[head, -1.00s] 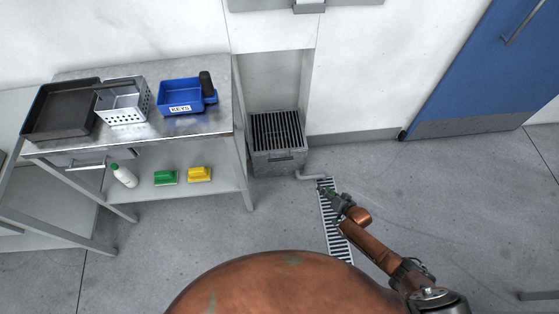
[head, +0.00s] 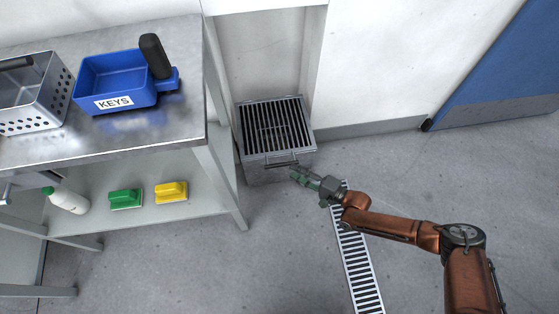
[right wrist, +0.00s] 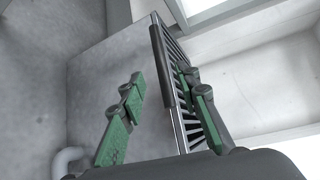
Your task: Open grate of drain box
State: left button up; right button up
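The drain box (head: 262,174) is a grey metal box on the floor in a wall recess. Its dark slatted grate (head: 275,124) lies flat and closed on top. A bar handle (head: 282,162) runs along the grate's front edge. My right gripper (head: 299,175) is just in front of this edge, near the handle's right end. In the right wrist view, its green fingers (right wrist: 158,92) are spread apart, with the grate's edge and dark handle (right wrist: 161,65) appearing between them. I cannot tell whether they touch.
A metal table (head: 185,120) stands left of the box, bearing a blue KEYS bin (head: 115,82) and a perforated basket (head: 35,95). Its lower shelf holds green and yellow brushes (head: 171,192) and a white bottle (head: 68,200). A floor drain strip (head: 357,260) lies in front; floor to the right is clear.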

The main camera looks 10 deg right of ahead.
aim_at(281, 164)
jog(key=b+x, duration=0.2)
jog(key=x, duration=0.5)
pick_arm(q)
jog(key=shift+s+a+f+m+t, duration=0.15)
jog(key=shift+s+f+t, duration=0.25)
jog(key=shift+f, duration=0.2)
jog(key=shift+s+a+f+m+t, duration=0.15)
jog(key=shift+s+f+t, duration=0.2)
jog(key=shift+f, duration=0.2)
pick_arm(e)
jog(key=shift+w+a, duration=0.25)
pick_arm(q)
jog(key=shift+d, duration=0.1)
pick_arm(e)
grip_shut()
